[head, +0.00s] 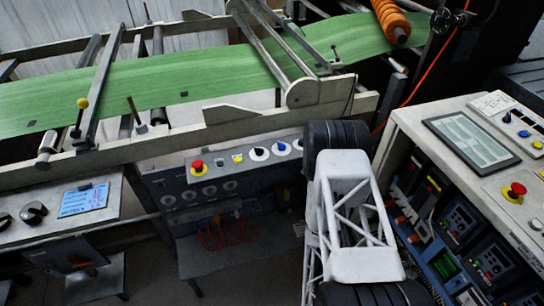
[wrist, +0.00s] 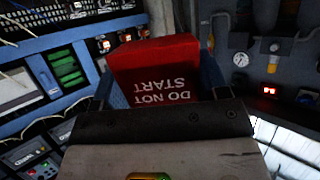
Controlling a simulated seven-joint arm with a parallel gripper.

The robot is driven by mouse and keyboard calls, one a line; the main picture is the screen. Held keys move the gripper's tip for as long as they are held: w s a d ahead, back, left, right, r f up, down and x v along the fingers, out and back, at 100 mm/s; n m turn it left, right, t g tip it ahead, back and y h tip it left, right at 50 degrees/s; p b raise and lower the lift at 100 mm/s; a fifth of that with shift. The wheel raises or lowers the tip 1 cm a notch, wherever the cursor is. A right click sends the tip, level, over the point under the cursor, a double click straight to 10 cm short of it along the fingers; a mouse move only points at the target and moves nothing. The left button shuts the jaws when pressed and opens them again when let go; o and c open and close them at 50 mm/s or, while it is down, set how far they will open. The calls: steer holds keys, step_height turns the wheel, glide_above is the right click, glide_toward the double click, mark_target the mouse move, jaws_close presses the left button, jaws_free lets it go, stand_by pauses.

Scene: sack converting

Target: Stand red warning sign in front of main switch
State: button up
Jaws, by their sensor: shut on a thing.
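The red warning sign (wrist: 155,58) shows in the wrist view, with white "DO NOT START" lettering upside down in the picture. My gripper (wrist: 160,82) is shut on it, with a blue finger on each side and the sign's lower part hidden behind the gripper body. In the head view my white arm hides the gripper and the sign. A black rotary knob (head: 34,212) sits on the left bench in the head view. I cannot tell whether it is the main switch.
A panel of buttons and dials (head: 220,165) stands under the green web (head: 180,80). An open electrical cabinet (head: 450,220) stands right of my arm, with a control desk (head: 420,110) on top. A blue note (head: 84,200) lies on the left bench (head: 120,195).

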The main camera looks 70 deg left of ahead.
steer(key=s+a+f+n+g+y, duration=0.1)
steer(key=s+a+f+n+g, duration=0.15)
steer(key=s+a, duration=0.55)
steer(key=s+a+f+n+g+y, duration=0.2)
steer(key=s+a+n+g, duration=0.15)
steer(key=s, duration=0.75)
steer(key=s+a+f+n+g+y, duration=0.1)
steer(key=s+a+f+n+g, duration=0.1)
steer(key=s+a, duration=0.6)
steer(key=s+d+f+n+g, duration=0.2)
steer(key=s+n+g, duration=0.35)
steer(key=s, duration=3.45)
steer(key=s+a+r+m+t, duration=0.3)
steer(key=s+a+r, duration=0.1)
steer(key=s+r, duration=0.65)
steer(key=s+a+r+m+t, duration=0.25)
steer(key=s+a+r, duration=0.25)
steer(key=s+r, duration=0.55)
steer(key=s+r+m+t, duration=0.1)
steer(key=s+r, duration=0.3)
steer(key=r, duration=0.6)
steer(key=s+r+m+t, duration=0.1)
steer(key=s+r, duration=0.4)
steer(key=r, duration=0.5)
steer(key=s+r+m+t, duration=0.1)
steer(key=s+r, duration=0.4)
steer(key=r, duration=0.5)
steer(key=shift+s+d+r+m+t+h, duration=0.2)
steer(key=shift+d+m+t+h, duration=0.1)
steer(key=shift+t+h, duration=0.15)
